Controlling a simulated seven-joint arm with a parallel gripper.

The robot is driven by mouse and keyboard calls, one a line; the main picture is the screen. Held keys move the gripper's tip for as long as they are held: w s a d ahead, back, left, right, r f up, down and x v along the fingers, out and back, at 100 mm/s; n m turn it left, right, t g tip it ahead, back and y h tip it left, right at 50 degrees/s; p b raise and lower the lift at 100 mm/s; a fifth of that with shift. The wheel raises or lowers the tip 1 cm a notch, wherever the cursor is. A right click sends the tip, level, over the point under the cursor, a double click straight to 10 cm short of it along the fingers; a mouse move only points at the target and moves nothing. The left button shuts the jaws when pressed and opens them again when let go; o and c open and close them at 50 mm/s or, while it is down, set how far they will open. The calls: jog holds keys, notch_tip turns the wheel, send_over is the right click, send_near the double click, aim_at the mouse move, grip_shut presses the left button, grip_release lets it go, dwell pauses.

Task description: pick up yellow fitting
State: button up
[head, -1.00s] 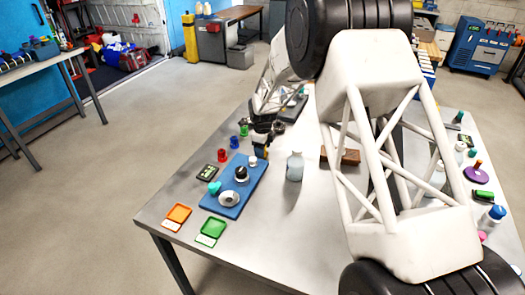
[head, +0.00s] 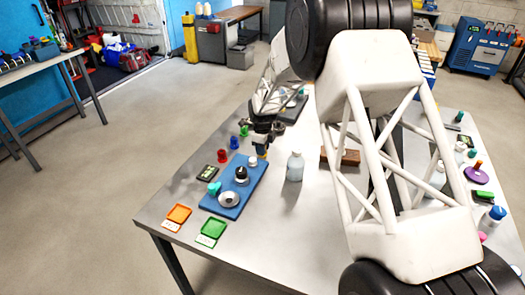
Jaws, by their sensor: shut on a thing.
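My gripper (head: 262,142) is above the back right end of the blue board (head: 222,208) on the metal table. It is shut on the small yellow fitting (head: 262,152), which shows just below the fingers. Most of the fitting is hidden by the fingers. A gap between the fitting and the board is hard to judge from this angle.
The board carries a white cap (head: 252,161), a black knob (head: 241,174), a pale ring (head: 229,199) and a teal piece (head: 214,188). Red (head: 222,156), blue and green pieces stand behind left. Orange (head: 177,215) and green (head: 211,230) trays lie in front.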

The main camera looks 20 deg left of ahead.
jog(key=shift+r, duration=0.1)
jog(key=shift+r, duration=0.65)
notch_tip(320, 180, up, 2)
jog(key=shift+r, duration=0.1)
jog(key=s+d, duration=0.3)
jog(key=s, duration=0.1)
jog(key=s+d+r, duration=0.1)
jog(key=s+d, duration=0.2)
jog(key=s, duration=0.1)
jog(key=s+d, duration=0.3)
jog(key=s, duration=0.2)
jog(key=shift+s+r, duration=0.1)
jog(key=shift+r, duration=0.1)
